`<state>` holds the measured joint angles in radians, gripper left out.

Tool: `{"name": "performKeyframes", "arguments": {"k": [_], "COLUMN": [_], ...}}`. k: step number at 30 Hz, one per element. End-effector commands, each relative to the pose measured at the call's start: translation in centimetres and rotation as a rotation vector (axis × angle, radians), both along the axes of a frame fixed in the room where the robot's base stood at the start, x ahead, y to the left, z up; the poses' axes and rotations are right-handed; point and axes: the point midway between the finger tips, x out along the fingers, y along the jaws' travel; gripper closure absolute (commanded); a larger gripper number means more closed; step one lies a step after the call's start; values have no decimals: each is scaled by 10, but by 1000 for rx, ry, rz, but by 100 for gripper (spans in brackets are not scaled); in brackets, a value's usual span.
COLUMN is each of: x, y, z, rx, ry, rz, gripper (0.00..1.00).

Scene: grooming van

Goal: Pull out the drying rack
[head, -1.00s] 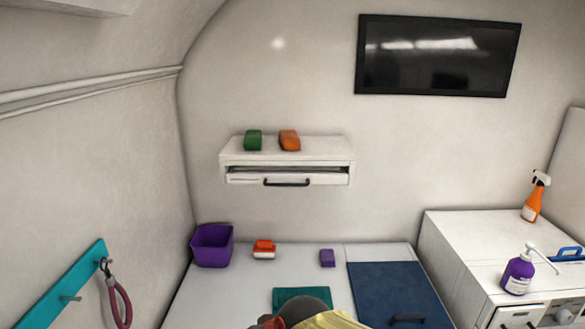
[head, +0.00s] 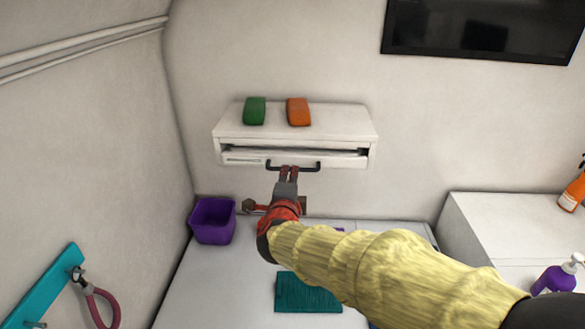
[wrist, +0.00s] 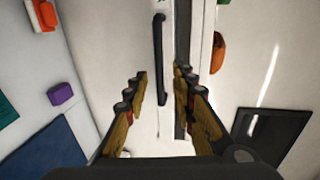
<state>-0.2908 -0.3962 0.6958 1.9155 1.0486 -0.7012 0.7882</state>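The drying rack is a white wall-mounted unit (head: 345,123) with a shallow pull-out front (head: 245,159) and a dark bar handle (head: 308,170). A dark gap shows above the front. My gripper (head: 289,172) is at the handle in the head view, covering its middle part. In the wrist view the fingers (wrist: 162,82) are apart, one on each side of the handle (wrist: 160,45), whose lower end shows between the fingertips. No finger visibly touches it. The exact depth between fingertips and handle is hard to tell.
A green block (head: 255,111) and an orange block (head: 298,112) lie on top of the unit. Below are a purple bin (head: 213,221) and a teal mat (head: 305,293) on a white table. A dark screen (head: 480,28) hangs on the wall at right.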

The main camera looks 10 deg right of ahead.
Motion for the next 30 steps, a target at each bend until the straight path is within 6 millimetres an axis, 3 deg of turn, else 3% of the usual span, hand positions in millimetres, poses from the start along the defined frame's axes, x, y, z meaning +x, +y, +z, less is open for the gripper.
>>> {"name": "performKeyframes", "arguments": {"k": [13, 25, 30], "x": [57, 65, 65], "y": [-19, -21, -21], "z": [-14, -15, -15], "rx": [-3, -3, -3], "ry": [4, 3, 3], "rz": [3, 4, 4], "gripper": [74, 74, 84]}}
